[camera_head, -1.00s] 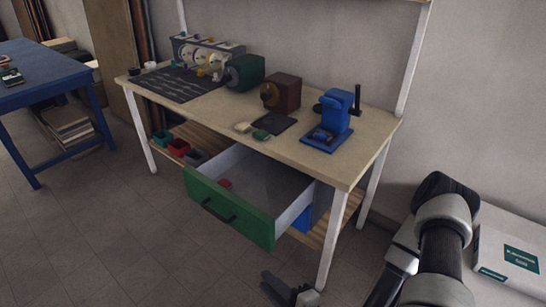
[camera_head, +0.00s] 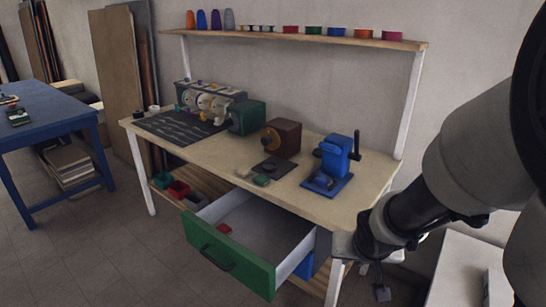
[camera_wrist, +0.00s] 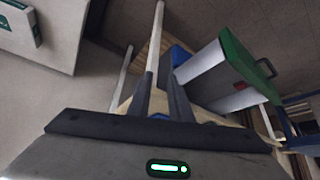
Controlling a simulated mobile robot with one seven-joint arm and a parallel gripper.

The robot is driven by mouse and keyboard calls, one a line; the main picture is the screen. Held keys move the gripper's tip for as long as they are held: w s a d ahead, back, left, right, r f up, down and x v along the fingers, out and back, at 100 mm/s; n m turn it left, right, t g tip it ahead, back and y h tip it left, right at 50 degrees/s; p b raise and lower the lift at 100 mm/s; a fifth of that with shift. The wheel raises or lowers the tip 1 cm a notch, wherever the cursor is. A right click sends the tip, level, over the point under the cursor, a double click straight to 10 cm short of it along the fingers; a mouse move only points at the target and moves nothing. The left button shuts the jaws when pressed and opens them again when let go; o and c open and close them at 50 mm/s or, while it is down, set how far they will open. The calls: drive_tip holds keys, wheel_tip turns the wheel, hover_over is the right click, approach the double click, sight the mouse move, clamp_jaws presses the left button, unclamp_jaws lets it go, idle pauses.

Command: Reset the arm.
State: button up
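My arm reaches in from the right of the head view. My gripper (camera_head: 382,293) hangs low at its end, in front of the workbench's right front leg, and is partly hidden by the wrist. In the wrist view my gripper (camera_wrist: 157,82) shows two dark fingers apart, with nothing held between them. The workbench (camera_head: 225,157) stands ahead, with its green-fronted drawer (camera_head: 225,258) pulled out. The drawer also shows in the wrist view (camera_wrist: 238,58), to the right of the fingers.
A small red item (camera_head: 224,229) lies in the drawer. A blue device (camera_head: 332,163), a brown box (camera_head: 282,138) and a green box (camera_head: 247,117) stand on the bench. A shelf (camera_head: 300,39) holds spools and cups.

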drive_tip(key=s+a+r+n, duration=0.1)
drive_tip(key=s+a+r, duration=0.1)
drive_tip(key=s+r, duration=0.55)
drive_tip(key=s+a+r+n, duration=0.1)
drive_tip(key=s+a+r, duration=0.2)
drive_tip(key=s+r, duration=0.5)
wheel_tip(320, 180, up, 20)
drive_tip(key=p, duration=1.8)
drive_tip(key=shift+w+d+f+g+y, duration=0.2)
drive_tip(key=shift+w+f+g+y, duration=0.1)
drive_tip(key=shift+y, duration=0.1)
